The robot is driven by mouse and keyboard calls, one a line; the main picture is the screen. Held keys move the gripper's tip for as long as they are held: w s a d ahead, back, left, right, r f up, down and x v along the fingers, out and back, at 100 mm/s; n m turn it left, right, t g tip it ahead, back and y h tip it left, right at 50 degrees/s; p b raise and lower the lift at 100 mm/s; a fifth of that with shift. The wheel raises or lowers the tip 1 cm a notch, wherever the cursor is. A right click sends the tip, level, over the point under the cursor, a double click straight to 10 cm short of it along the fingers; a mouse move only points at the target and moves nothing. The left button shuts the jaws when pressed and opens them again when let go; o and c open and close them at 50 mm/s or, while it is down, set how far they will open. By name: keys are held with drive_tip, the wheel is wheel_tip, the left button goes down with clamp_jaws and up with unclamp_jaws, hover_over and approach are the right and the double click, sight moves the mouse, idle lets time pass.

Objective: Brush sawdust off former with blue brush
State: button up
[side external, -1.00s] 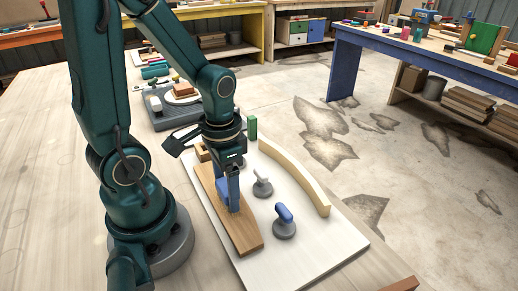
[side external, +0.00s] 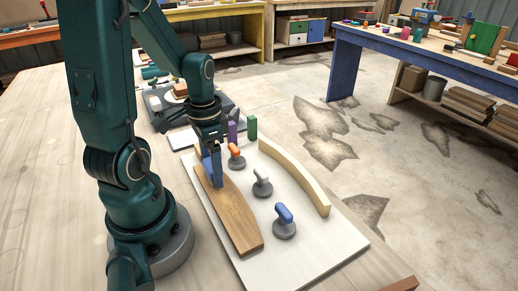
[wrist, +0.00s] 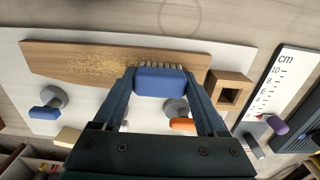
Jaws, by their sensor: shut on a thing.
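The former (side external: 232,218) is a long brown wooden piece with a curved edge, lying on a white board (side external: 285,262). In the wrist view, pale sawdust lies on the left and middle of the former (wrist: 50,58), spread in specks. My gripper (wrist: 162,85) is shut on the blue brush (wrist: 160,81), whose pale bristles point at the former near its right end. In the side view my gripper (side external: 214,172) is over the former's far end, with the brush partly hidden behind the fingers. I cannot tell whether the bristles touch the wood.
Green (side external: 252,127) and purple (side external: 232,132) blocks stand behind. A hollow wooden block (wrist: 230,89) sits near the former's end.

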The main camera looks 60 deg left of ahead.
sight(240, 223)
drive_tip(key=shift+d, duration=6.6)
drive_tip(key=shift+w+a, duration=0.1)
drive_tip(key=shift+a, duration=6.8)
drive_tip(key=shift+d, duration=7)
drive_tip(key=shift+r, duration=0.35)
wheel_tip(240, 223, up, 8)
drive_tip(key=shift+f, duration=0.2)
drive_tip(key=shift+a, duration=0.1)
